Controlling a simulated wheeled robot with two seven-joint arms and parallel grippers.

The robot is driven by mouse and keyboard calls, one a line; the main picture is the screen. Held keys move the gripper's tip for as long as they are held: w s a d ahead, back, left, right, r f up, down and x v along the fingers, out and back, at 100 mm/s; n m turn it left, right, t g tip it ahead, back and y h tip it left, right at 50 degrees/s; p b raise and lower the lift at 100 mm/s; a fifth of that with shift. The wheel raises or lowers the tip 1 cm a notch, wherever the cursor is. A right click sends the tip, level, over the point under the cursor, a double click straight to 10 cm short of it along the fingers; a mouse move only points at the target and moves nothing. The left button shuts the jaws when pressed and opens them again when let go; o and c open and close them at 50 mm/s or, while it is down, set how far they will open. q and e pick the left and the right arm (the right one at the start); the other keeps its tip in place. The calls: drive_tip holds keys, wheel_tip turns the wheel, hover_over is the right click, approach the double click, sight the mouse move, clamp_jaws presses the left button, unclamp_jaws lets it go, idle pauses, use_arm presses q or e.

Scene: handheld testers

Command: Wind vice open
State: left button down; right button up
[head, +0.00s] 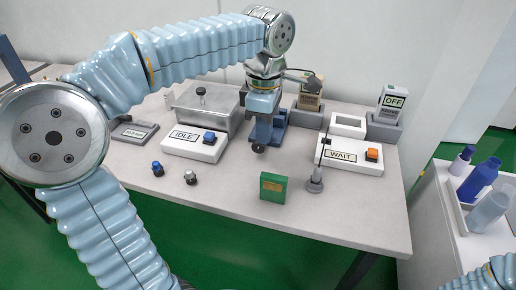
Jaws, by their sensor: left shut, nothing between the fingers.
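The vice (280,118) is a blue block on the table, near the middle back. It is largely hidden behind my left gripper (262,122), which points down in front of it. A dark round end (258,148) shows at the bottom, just below the gripper; I cannot tell whether the gripper touches it. The left gripper is shut and holds nothing. The vice's jaws and their gap cannot be made out. Of my right arm only a part shows at the bottom right corner; its gripper is out of view.
An IDLE box (181,146) with a blue button and a metal case (205,112) stand left. A WAIT box (341,165), a probe on a round base (315,183) and an OFF tester (392,100) stand right. A green block (273,187) and two small knobs (158,169) lie in front.

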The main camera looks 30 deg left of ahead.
use_arm(q)
drive_tip(key=shift+f, duration=0.3)
drive_tip(key=shift+a+r, duration=0.2)
drive_tip(key=shift+r, duration=0.05)
drive_tip(key=shift+s+a+f, duration=0.25)
drive_tip(key=shift+a+f, duration=0.1)
drive_tip(key=shift+a, duration=0.25)
idle(1.4)
drive_tip(key=shift+r, duration=0.45)
drive_tip(key=shift+d, duration=0.1)
drive_tip(key=shift+w+d, duration=0.25)
drive_tip(key=shift+d, duration=0.45)
